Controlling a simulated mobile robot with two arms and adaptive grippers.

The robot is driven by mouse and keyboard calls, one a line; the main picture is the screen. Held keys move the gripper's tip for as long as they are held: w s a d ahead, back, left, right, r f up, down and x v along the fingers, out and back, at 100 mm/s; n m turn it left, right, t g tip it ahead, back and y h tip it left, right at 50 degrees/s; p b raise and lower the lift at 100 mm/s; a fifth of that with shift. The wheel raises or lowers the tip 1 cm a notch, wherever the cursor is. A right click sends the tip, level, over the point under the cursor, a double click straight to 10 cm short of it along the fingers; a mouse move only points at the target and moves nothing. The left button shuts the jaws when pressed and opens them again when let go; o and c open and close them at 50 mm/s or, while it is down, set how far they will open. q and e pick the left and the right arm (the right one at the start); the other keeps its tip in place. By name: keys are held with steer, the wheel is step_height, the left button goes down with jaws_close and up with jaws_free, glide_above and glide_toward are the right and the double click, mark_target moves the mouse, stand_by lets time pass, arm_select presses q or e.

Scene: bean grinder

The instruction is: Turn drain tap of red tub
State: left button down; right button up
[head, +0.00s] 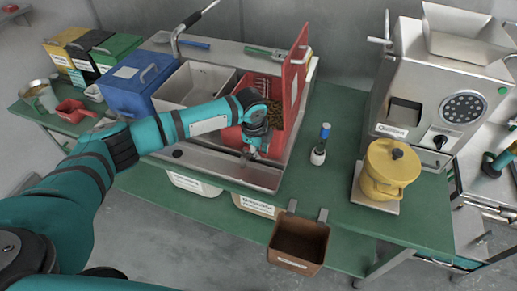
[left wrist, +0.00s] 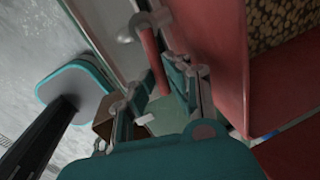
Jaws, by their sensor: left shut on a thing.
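The red tub (head: 232,137) stands in the steel tray on the green bench, its red lid (head: 297,72) raised. My left gripper (head: 252,143) is at the tub's front, fingers downward, hiding much of the tap area. In the left wrist view the tub (left wrist: 218,55) fills the right side, with brown pellets inside. A red handle on a grey fitting, the drain tap (left wrist: 152,55), reaches between the fingers of my left gripper (left wrist: 166,78), which is shut on it. The exact contact is partly hidden. My right gripper is not in view.
A white tub (head: 195,84) and a blue bin (head: 135,82) stand left of the red tub. A brown box (head: 298,243) hangs at the bench's front edge. A bottle (head: 320,145), yellow pot (head: 389,170) and steel grinder (head: 440,85) stand to the right.

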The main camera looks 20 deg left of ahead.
arm_select(q)
steer(key=shift+w+d+r+n+p, duration=0.1)
steer(key=shift+r+n+p, duration=0.15)
steer(key=shift+n+p, duration=0.2)
steer(key=shift+w+p, duration=0.1)
steer(key=shift+p, duration=0.25)
steer(key=shift+w+f+n, duration=0.1)
steer(key=shift+f+n, duration=0.1)
steer(key=shift+n, duration=0.15)
steer(key=c, duration=1.3)
jaws_free()
steer(key=shift+c, duration=0.2)
